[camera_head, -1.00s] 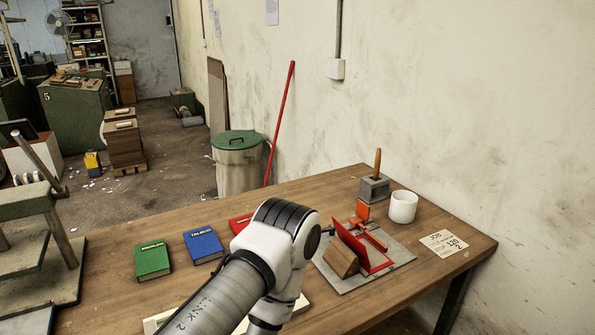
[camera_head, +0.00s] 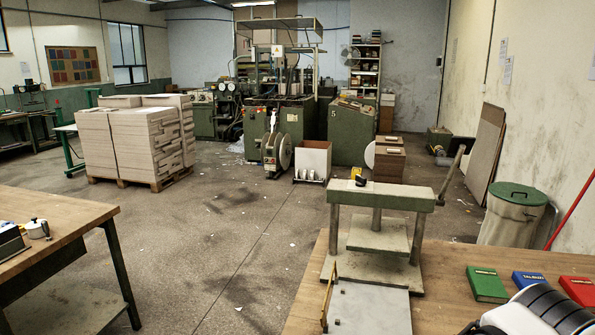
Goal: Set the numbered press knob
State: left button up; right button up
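No numbered knob can be made out in this view. A large green machine (camera_head: 285,115) stands at the back middle, with a reel at its front and small fittings too small to read. A bench press with a green crossbeam (camera_head: 381,196) and metal posts stands on the near wooden table. Neither gripper is in view. Part of my own arm shows at the bottom right corner.
Stacked greyboard (camera_head: 130,140) stands on a pallet at the left. A wooden table (camera_head: 58,225) is at the near left. Books (camera_head: 487,284) lie on the right table, with a lidded bin (camera_head: 513,218) behind.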

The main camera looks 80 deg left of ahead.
aim_at(361, 181)
jog(key=k+j, duration=0.65)
jog(key=j, duration=0.15)
jog(key=k+j+z, duration=0.15)
jog(key=k+j, duration=0.45)
jog(key=j, duration=0.25)
